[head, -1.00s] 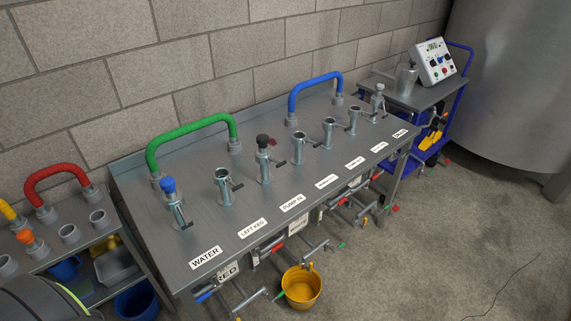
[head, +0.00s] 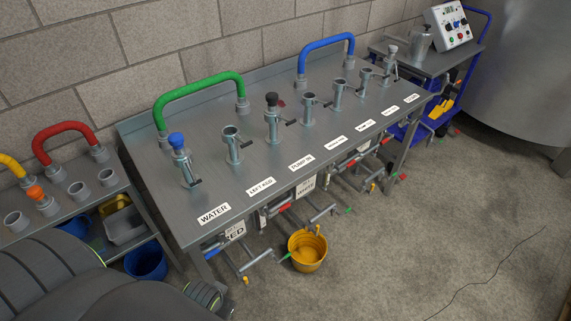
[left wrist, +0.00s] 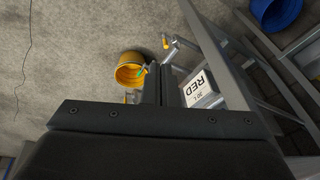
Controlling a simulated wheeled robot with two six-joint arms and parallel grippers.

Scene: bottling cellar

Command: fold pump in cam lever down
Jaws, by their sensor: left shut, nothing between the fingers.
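The pump in port (head: 272,125) is a metal upright with a black cap on top. It stands behind the PUMP IN label (head: 301,163) on the steel bench (head: 235,195). My right gripper is not in view.
A blue-capped port (head: 179,155) and several open ports share the bench. Green (head: 198,88) and blue (head: 326,42) hose loops stand behind. A yellow bucket (head: 307,252) stands on the floor in front. A shelf (head: 85,205) with a red hose loop is left. Floor at right is clear.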

